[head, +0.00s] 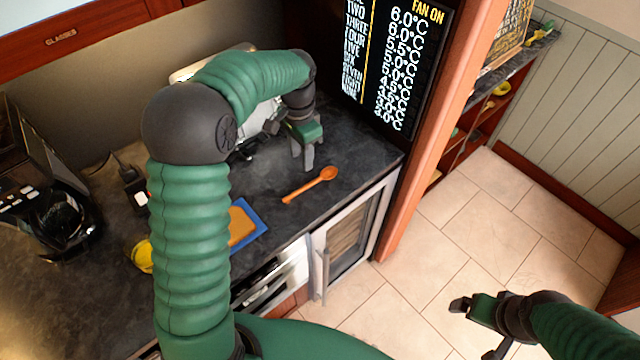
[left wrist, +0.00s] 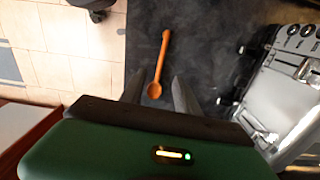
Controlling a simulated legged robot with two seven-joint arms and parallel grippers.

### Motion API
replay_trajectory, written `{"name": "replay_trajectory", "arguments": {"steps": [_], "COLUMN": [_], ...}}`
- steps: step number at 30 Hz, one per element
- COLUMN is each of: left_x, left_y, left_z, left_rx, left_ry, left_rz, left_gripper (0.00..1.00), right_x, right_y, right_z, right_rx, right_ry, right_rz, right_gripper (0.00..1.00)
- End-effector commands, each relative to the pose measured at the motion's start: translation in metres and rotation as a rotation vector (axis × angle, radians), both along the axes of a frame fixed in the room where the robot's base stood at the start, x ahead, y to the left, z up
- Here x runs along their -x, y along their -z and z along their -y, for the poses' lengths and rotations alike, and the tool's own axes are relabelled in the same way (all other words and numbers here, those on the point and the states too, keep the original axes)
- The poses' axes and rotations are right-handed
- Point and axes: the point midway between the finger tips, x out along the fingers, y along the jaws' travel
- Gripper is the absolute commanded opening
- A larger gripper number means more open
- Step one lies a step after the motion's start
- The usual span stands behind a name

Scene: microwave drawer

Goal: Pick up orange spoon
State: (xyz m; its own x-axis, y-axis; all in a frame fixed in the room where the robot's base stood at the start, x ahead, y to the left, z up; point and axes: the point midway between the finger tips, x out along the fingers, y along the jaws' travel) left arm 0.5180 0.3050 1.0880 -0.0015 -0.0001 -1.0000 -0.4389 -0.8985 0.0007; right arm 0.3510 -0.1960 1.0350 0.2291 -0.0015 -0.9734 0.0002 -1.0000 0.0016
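The orange spoon (head: 306,186) lies on the dark countertop (head: 345,155) near its front edge, bowl toward the upper right. It also shows in the left wrist view (left wrist: 161,63), with its bowl nearest the fingers. My left gripper (head: 307,166) points down just behind and left of the spoon's bowl in the head view. In the left wrist view its fingers (left wrist: 158,90) are apart, with the spoon seen between them and nothing held. My right gripper (head: 474,328) is open and empty over the tiled floor.
A metal appliance (left wrist: 285,85) stands close to the left gripper. A blue board (head: 252,214) with an orange-brown item lies left of the spoon. A coffee machine (head: 50,205) is far left. A wooden post (head: 425,130) rises beyond the counter's right end.

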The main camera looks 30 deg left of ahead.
Motion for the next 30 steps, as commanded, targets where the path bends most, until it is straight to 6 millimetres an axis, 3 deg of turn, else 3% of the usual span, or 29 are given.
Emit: {"name": "replay_trajectory", "arguments": {"steps": [6,14,21,28,30], "left_x": [0.002,0.001,0.001,0.000,0.000], "left_y": [0.058,0.091,0.131,0.136,0.136], "left_z": [-0.002,-0.003,-0.005,-0.005,-0.005], "left_rx": [0.003,0.003,0.003,0.001,0.001], "left_ry": [-0.001,-0.002,-0.001,-0.002,-0.002], "left_rz": [-0.005,-0.001,-0.001,0.003,0.003], "left_gripper": [0.38,0.38,0.38,0.38,0.32], "right_x": [0.000,0.000,0.000,0.000,0.000], "right_y": [-0.004,-0.009,-0.019,-0.018,-0.018], "right_z": [0.000,0.000,0.000,0.000,0.000], "right_rx": [0.000,0.000,0.000,0.000,0.000], "right_ry": [0.000,0.000,0.000,0.000,0.000], "right_rz": [0.000,0.000,0.000,0.000,0.000], "right_gripper": [0.91,0.91,0.91,0.91,0.91]}}
